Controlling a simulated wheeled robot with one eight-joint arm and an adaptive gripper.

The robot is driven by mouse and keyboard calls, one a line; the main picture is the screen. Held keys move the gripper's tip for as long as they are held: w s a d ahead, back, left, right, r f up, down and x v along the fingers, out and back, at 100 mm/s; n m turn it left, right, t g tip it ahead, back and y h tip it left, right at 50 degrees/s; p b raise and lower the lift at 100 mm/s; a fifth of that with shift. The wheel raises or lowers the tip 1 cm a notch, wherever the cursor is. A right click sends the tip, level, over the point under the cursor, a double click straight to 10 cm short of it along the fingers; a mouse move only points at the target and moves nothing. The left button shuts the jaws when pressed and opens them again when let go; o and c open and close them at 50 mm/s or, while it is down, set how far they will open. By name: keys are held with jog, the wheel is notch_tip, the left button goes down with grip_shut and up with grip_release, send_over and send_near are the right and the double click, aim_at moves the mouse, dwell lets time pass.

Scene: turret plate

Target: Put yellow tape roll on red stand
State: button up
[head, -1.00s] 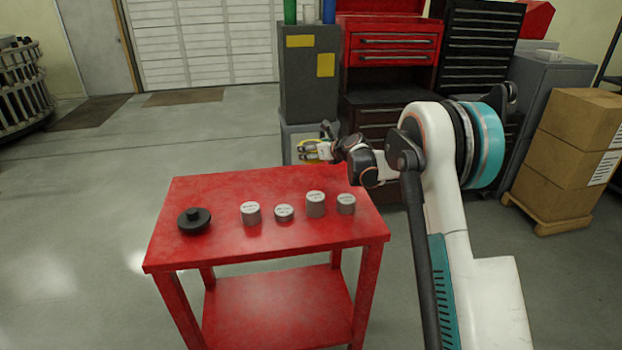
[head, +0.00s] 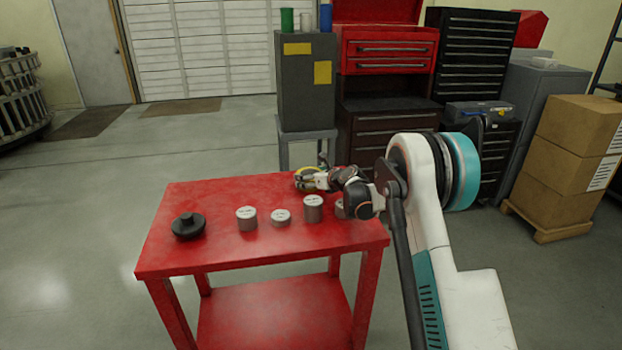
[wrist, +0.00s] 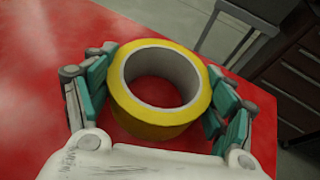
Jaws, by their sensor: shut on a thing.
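The yellow tape roll (wrist: 151,117) fills the middle of the wrist view, its grey core open upward. My gripper (wrist: 160,92) is shut on it, with teal finger pads at its left and right sides. In the head view my gripper (head: 308,178) is over the far right part of the red stand (head: 200,254), and a bit of the yellow roll (head: 307,170) shows there. The red top (wrist: 40,60) lies below the roll in the wrist view. I cannot tell whether the roll touches it.
A black knobbed disc (head: 188,225) stands at the stand's left. Several grey cylinders (head: 247,218) stand in a row to its right, the rightmost partly hidden by my arm. A grey cabinet (head: 306,85) on a small table is behind. The back left of the top is clear.

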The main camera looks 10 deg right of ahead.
jog(key=shift+f, duration=0.15)
jog(key=o, duration=1.1)
jog(key=shift+o, duration=0.2)
